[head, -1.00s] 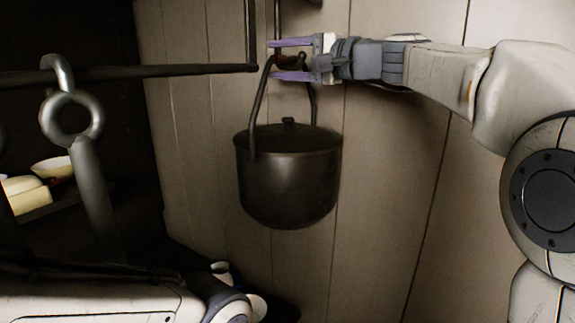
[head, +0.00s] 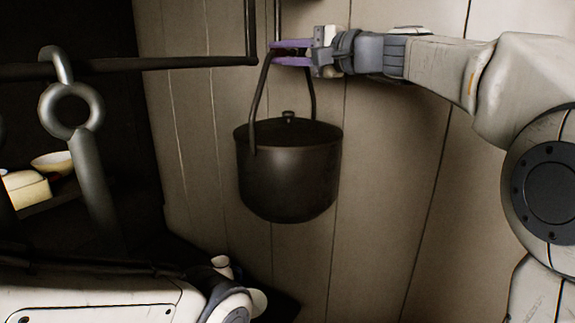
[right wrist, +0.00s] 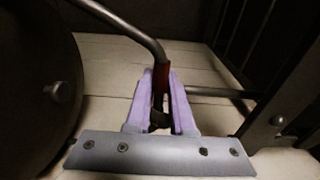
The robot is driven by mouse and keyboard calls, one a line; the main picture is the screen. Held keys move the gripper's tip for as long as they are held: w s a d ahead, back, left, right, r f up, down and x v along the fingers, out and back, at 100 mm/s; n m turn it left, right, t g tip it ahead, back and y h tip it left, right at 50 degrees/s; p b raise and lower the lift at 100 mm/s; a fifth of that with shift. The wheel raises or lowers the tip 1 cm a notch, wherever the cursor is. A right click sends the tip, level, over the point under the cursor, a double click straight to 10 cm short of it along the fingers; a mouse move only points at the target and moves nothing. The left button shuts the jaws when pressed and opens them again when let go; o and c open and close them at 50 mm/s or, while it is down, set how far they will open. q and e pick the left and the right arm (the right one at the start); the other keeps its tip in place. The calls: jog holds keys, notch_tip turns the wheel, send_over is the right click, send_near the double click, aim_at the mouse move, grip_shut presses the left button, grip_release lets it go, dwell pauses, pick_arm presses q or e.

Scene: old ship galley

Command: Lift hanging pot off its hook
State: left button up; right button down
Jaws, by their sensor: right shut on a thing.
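The dark metal pot (head: 288,172) hangs upright in the middle of the head view, with its lid on and a knob on top. Its tall bail handle (head: 257,100) rises to my right gripper (head: 290,53). The purple fingers are shut on the top of the handle. In the right wrist view the handle (right wrist: 128,28) runs down between the fingers (right wrist: 161,105), with a reddish part at the grip. A thin dark rod (head: 278,17) stands just above the fingers. The fingers hide whether the handle still touches a hook. My left gripper does not show.
A dark horizontal bar (head: 150,67) with an upright end (head: 250,28) is left of the grip. A large metal ring fitting (head: 70,108) hangs from it. Behind are a pale bowl (head: 53,162) and a box (head: 25,188). The plank wall (head: 390,190) is behind the pot.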

jog(key=shift+f, duration=0.1)
dwell(0.6)
jog(key=shift+s+r, duration=0.1)
jog(key=shift+r, duration=0.2)
jog(key=shift+r, duration=1.75)
jog(key=b+v, duration=0.6)
jog(key=v, duration=1.2)
jog(key=shift+b, duration=0.4)
jog(key=shift+s+f, duration=0.1)
jog(key=shift+a, duration=0.1)
